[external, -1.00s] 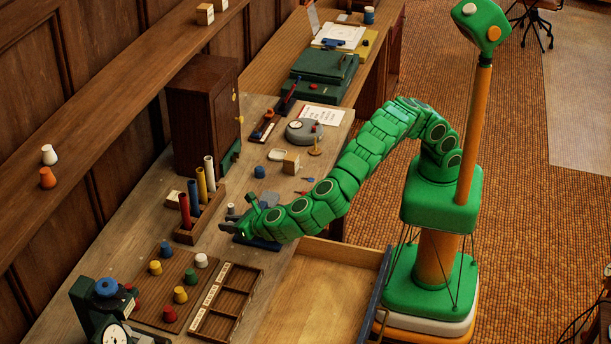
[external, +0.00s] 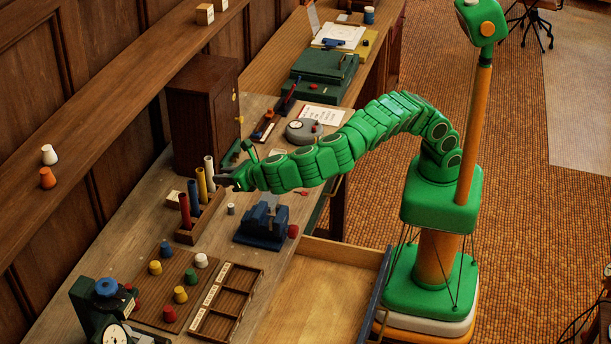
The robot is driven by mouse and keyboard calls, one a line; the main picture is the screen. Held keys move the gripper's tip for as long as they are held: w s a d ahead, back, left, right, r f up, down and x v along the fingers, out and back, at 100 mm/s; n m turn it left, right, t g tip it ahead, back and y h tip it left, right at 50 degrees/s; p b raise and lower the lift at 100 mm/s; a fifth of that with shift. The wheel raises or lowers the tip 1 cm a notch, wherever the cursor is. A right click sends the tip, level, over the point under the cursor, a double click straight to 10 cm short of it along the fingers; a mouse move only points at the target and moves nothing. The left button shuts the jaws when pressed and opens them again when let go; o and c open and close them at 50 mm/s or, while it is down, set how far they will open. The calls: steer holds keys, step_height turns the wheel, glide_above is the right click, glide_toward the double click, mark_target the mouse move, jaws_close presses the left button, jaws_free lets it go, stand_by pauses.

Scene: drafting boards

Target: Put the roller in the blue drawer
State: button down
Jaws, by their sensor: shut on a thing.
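My gripper (external: 228,181) is raised over the bench, just right of the rack of coloured tubes. It is shut on a small dark piece at its tip; this seems to be the roller, but its shape is mostly hidden. The blue drawer (external: 374,295) is pulled open at the lower middle, with a dark blue front and a bare wooden floor in the part that shows. The drawer is to the right of and nearer the camera than my gripper.
A blue vise (external: 264,222) stands on the bench between my gripper and the drawer. The tube rack (external: 187,236) is close by the gripper. A peg board (external: 150,290) and a compartment tray (external: 226,303) lie nearer. A wooden cabinet (external: 203,118) stands behind.

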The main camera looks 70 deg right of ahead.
steer(key=w+d+r, duration=0.6)
steer(key=w+d, duration=0.2)
steer(key=d, duration=0.1)
steer(key=w+d+r, duration=0.6)
steer(key=w+d, duration=0.1)
steer(key=d, duration=0.2)
steer(key=w+d+r, duration=0.1)
steer(key=d+r, duration=0.2)
steer(key=d, duration=0.6)
steer(key=w+d+r+n+y, duration=0.1)
steer(key=w+d+r, duration=0.15)
steer(key=d, duration=0.65)
steer(key=w+d+r, duration=0.1)
steer(key=d+r, duration=0.2)
steer(key=d, duration=0.6)
steer(key=w+d+f+y, duration=0.1)
steer(key=w+d+f, duration=0.2)
steer(key=d+f, duration=0.9)
steer(key=w+d+f+n, duration=0.1)
steer(key=w+d+f, duration=0.2)
steer(key=d+f, duration=0.9)
steer(key=shift+w+d+f+y, duration=0.2)
steer(key=shift+d+f+y, duration=0.2)
steer(key=shift+d, duration=0.6)
